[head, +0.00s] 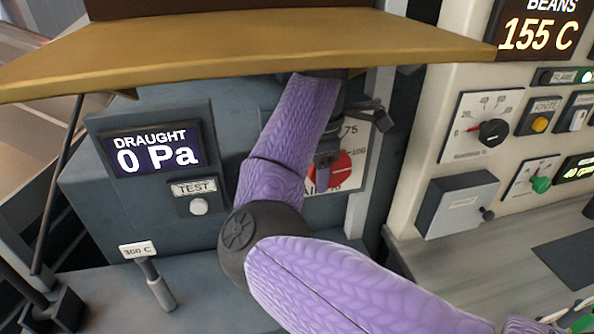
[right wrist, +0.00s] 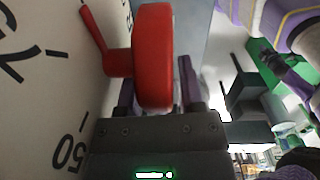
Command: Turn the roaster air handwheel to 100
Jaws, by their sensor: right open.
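The roaster air handwheel (head: 343,168) is red and sits on a white dial plate (head: 357,160), partly hidden behind my right arm and gripper. My right gripper (head: 325,168) is open, with one finger on each side of the wheel. Contact cannot be told. The pointer's exact reading cannot be told. My left gripper is not in view.
A tan shelf-like panel (head: 240,45) overhangs my right arm. A grey housing with a draught display (head: 155,148) reading 0 Pa and a test button (head: 198,207) stands left. A cream control panel (head: 430,140) with knobs stands right. A small 300 C lever (head: 158,285) stands lower left.

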